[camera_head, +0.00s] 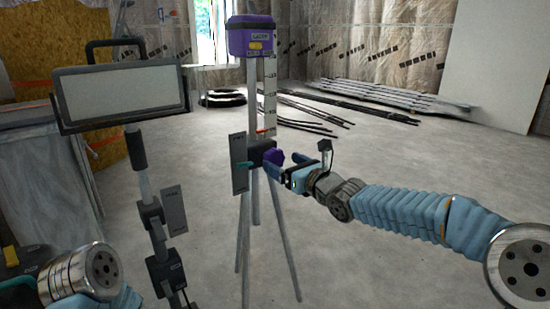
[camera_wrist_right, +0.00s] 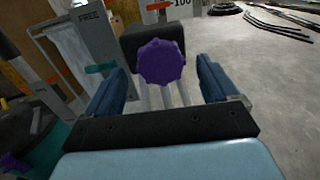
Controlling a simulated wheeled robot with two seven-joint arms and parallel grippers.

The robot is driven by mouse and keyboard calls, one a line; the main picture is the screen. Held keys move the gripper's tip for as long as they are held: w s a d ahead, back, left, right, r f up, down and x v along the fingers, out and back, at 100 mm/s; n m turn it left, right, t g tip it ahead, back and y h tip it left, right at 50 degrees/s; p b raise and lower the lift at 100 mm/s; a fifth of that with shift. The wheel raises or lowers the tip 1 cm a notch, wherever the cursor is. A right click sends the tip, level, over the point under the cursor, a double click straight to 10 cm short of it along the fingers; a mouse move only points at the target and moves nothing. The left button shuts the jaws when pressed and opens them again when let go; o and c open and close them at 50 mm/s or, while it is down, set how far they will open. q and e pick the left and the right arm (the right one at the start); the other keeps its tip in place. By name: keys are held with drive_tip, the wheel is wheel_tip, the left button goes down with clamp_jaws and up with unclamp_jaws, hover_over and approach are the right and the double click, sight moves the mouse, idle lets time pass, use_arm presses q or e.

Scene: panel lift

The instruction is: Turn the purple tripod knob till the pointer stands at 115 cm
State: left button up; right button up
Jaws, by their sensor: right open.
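The purple tripod knob (camera_head: 274,157) sits on the right side of the dark clamp block (camera_head: 261,150) on the tripod column. In the right wrist view the lobed knob (camera_wrist_right: 161,63) faces me, between the two fingers. My right gripper (camera_head: 286,165) is open, its fingers on either side of the knob; a gap shows on both sides in the wrist view. The orange pointer (camera_head: 265,131) stands low on the white scale (camera_head: 270,95). In the wrist view the pointer (camera_wrist_right: 159,5) is beside a "100" mark, cut by the top edge. My left gripper is out of view.
A purple laser box (camera_head: 251,38) tops the tripod. A grey plate with a teal lever (camera_head: 240,165) is left of the clamp. A work lamp (camera_head: 120,92) on a stand is further left. Rods (camera_head: 345,100) lie on the floor behind; the floor at right is clear.

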sight(276, 159)
drive_tip(key=x, duration=0.5)
drive_tip(key=shift+w, duration=0.1)
drive_tip(key=c, duration=1)
drive_tip(key=shift+m, duration=0.3)
